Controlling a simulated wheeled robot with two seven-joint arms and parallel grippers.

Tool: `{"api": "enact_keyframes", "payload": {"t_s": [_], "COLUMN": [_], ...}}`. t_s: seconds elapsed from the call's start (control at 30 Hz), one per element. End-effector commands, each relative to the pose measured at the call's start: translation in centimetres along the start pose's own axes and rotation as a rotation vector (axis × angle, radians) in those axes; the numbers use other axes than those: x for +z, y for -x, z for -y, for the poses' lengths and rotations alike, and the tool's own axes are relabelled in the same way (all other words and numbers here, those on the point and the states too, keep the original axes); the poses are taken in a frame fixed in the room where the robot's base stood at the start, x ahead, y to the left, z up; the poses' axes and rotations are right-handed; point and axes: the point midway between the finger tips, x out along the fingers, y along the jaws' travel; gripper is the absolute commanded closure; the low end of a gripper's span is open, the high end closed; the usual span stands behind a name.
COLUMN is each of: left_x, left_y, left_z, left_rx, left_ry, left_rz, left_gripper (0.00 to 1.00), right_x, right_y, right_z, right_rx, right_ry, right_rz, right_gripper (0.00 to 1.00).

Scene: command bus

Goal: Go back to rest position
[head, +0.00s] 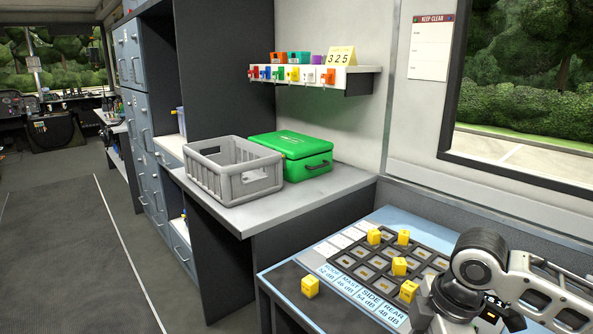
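My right arm comes in from the right edge. Its dark wrist and gripper end (442,306) hang over the near right part of the work table, cut by the bottom edge. The fingertips are not clear, so I cannot tell whether that gripper is open or holds anything. My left gripper is not in view. Several yellow cubes stand on the black compartment grid (351,263), one of them a front cube (408,291). Another yellow cube (310,287) sits on the dark mat left of the label strip (342,282).
A grey crate (233,170) and a closed green case (293,156) stand on the side counter (270,212). A wall shelf (318,78) above holds small coloured boxes, hanging tags and a "325" card (342,56). The aisle floor (70,260) at left is clear.

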Motion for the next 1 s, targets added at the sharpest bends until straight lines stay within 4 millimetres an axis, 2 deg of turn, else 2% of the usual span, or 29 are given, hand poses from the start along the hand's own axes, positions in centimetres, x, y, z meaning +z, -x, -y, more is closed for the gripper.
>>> {"api": "enact_keyframes", "payload": {"t_s": [0.03,0.27,0.4,0.5,0.63,0.8,0.9,1.0], "left_x": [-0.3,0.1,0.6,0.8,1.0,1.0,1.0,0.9], "left_y": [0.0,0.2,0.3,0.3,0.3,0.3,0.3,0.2], "left_z": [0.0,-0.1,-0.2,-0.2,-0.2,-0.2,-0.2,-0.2], "left_rx": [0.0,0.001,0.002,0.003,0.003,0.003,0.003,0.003], "left_ry": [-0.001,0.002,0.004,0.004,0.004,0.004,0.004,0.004], "left_rz": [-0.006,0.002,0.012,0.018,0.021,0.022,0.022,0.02], "left_gripper": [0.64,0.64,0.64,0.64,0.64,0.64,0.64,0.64], "right_x": [-1.0,-6.4,-9.8,-10.6,-9.5,-5.4,-3.1,-1.7], "right_y": [-1.3,-7.0,-10.3,-12.0,-13.8,-15.5,-15.9,-16.1], "right_z": [0.5,2.6,4.7,6.2,8.3,11.7,13.6,14.8], "right_rx": [0.004,0.077,0.138,0.191,0.277,0.41,0.473,0.513], "right_ry": [-0.01,-0.136,-0.319,-0.485,-0.72,-0.97,-1.054,-1.096], "right_rz": [-0.035,-0.261,-0.459,-0.578,-0.681,-0.712,-0.698,-0.684], "right_gripper": [0.51,0.51,0.51,0.51,0.51,0.51,0.51,0.51]}}
